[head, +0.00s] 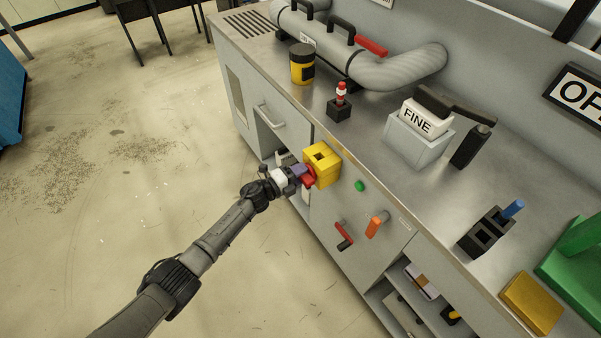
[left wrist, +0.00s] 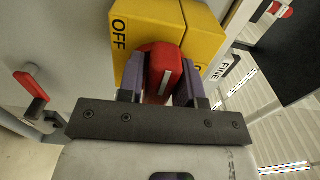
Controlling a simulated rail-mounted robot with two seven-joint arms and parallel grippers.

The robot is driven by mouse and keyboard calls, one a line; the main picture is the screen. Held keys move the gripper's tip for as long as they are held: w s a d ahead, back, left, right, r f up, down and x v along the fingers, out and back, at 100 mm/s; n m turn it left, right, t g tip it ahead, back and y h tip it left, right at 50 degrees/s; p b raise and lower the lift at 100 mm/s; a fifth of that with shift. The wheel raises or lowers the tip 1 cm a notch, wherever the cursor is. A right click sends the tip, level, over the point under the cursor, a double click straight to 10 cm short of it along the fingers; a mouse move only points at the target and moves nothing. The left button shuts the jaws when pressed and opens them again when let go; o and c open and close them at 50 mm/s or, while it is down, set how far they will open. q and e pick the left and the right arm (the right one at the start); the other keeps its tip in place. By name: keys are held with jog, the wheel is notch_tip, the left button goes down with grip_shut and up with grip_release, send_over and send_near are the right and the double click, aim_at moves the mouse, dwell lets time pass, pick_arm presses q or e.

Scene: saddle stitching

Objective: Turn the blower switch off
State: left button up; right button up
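The blower switch is a yellow box (head: 322,160) on the front of the grey bench, with a red handle (head: 309,179). In the left wrist view the yellow box (left wrist: 142,27) shows the word OFF at left; a second label at right is mostly hidden. My left gripper (head: 302,175) is at the switch. Its purple fingers (left wrist: 160,84) lie on both sides of the red handle (left wrist: 161,70) and appear closed on it. I cannot tell which setting the handle is at. My right gripper is not in view.
A green button (head: 360,186), a red lever (head: 344,232) and an orange lever (head: 376,226) are on the panel right of the switch. A FINE block (head: 418,125), a yellow-black canister (head: 302,64) and a grey duct (head: 400,68) stand on the bench top. Open floor lies left.

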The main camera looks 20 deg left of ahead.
pick_arm(q)
jog(key=o, duration=0.3)
jog(key=shift+s+a, duration=0.15)
jog(key=shift+s, duration=0.05)
jog(key=p+v, duration=0.3)
jog(key=v, duration=1)
jog(key=shift+s, duration=0.2)
jog(key=shift+a, duration=0.1)
